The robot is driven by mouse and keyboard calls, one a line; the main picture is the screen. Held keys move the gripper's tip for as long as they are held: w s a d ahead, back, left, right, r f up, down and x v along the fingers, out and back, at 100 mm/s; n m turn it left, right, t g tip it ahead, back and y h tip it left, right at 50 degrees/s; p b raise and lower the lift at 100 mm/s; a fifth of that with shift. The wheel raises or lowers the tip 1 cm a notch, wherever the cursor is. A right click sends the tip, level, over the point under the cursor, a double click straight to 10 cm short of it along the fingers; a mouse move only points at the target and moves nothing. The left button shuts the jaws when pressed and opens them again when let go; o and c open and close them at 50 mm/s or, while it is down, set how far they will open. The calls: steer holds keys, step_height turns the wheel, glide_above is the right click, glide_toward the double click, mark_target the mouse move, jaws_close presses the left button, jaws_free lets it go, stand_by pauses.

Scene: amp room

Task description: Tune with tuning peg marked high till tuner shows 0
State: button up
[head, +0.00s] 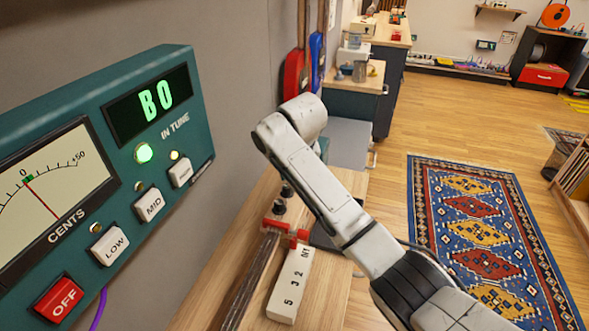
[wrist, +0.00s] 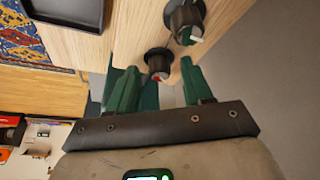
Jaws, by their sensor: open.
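The green tuner (head: 120,75) on the wall at left in the head view reads B0, with the round green IN TUNE lamp (head: 144,152) lit. The red needle (head: 42,197) on its cents dial points at or very near 0. In the wrist view my gripper (wrist: 158,66) is open. A dark peg with a red mark (wrist: 158,62) appears between its fingertips, with gaps on both sides. A second dark peg with a white pointer (wrist: 186,20) lies beyond. Two black pegs (head: 281,205) show in the head view; their labels are not legible. My arm hides the fingers there.
Strings (head: 248,280) run along the wooden bench (head: 215,275) to a red bracket (head: 287,233). The wall stands close at left. Open floor and a patterned rug (head: 480,255) lie right.

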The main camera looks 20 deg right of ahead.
steer(key=v, duration=1)
steer(key=shift+r, duration=0.4)
steer(key=shift+s, duration=0.1)
